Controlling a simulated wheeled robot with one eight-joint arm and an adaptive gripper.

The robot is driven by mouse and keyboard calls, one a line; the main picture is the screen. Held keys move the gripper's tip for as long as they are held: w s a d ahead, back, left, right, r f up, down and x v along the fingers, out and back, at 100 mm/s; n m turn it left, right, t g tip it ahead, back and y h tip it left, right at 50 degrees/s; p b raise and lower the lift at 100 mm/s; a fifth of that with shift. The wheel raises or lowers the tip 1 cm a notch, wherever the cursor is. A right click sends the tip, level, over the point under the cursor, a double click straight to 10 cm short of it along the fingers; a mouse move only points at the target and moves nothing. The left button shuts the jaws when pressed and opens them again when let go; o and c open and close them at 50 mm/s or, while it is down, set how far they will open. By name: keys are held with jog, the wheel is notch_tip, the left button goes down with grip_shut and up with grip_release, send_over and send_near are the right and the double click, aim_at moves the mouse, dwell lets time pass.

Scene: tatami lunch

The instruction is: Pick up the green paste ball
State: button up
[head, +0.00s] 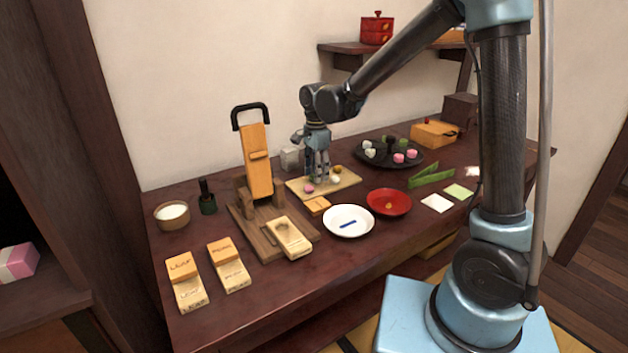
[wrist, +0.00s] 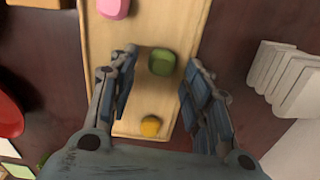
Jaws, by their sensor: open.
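The green paste ball (wrist: 161,62) lies on the pale wooden board (wrist: 98,60) in the wrist view, between my fingertips and apart from both. My gripper (wrist: 158,70) is open and empty, pointing down over the board. In the head view my gripper (head: 319,175) is above the board (head: 347,187) and hides the green ball. A pink ball (wrist: 113,7) and a yellow ball (wrist: 150,126) lie on the board on either side of the green one. The pink ball (head: 309,188) also shows in the head view, with a pale ball (head: 335,179) to the right.
A dark round tray (head: 372,162) with several sweets stands behind right. A red plate (head: 389,202) and a white plate (head: 349,221) are in front. A wooden stand (head: 257,165) rises at left. Pale upright pieces (wrist: 290,78) stand right of the board in the wrist view.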

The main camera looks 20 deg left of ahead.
jog(key=shift+f, duration=0.1)
jog(key=shift+c, duration=0.6)
jog(key=c, duration=0.7)
jog(key=shift+c, duration=0.2)
